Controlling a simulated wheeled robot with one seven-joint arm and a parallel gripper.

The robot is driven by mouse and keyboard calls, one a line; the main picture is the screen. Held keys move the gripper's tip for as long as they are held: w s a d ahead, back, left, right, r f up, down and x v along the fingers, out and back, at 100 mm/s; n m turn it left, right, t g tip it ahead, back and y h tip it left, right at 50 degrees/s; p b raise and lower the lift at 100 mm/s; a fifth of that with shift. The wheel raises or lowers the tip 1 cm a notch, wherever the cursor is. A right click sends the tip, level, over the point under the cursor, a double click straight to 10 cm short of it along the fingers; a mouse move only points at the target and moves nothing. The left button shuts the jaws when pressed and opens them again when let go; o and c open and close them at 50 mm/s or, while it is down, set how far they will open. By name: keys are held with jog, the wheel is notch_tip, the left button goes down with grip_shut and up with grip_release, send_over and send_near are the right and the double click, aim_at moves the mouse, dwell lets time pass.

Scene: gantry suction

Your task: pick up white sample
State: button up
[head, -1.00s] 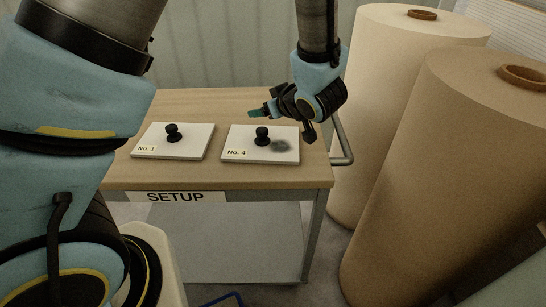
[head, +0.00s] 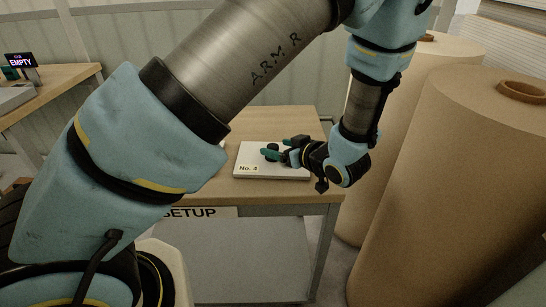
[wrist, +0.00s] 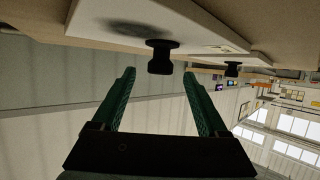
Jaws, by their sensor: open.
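A white square plate labelled No. 4 (head: 255,172) with a black knob lies on the SETUP table. Its knob (wrist: 160,57) shows clearly in the wrist view, where the picture is upside down. My gripper (head: 277,148) is open, with green fingers pointing left over this plate at knob height. In the wrist view the fingertips stand either side of the knob's line, and the knob appears just at or beyond them; nothing is gripped. A second black knob (wrist: 232,68) on another plate shows farther off. In the head view that plate is almost wholly hidden by my arm.
The wooden SETUP table (head: 290,122) has bare top behind the plate. Large brown paper rolls (head: 450,190) stand close on the right, near my wrist. Another table (head: 60,78) at the far left carries a small display reading EMPTY (head: 20,60).

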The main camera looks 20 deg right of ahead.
aim_at(274, 147)
jog(key=x, duration=0.3)
jog(key=shift+f, duration=0.15)
jog(key=shift+c, duration=0.3)
grip_shut()
dwell(0.4)
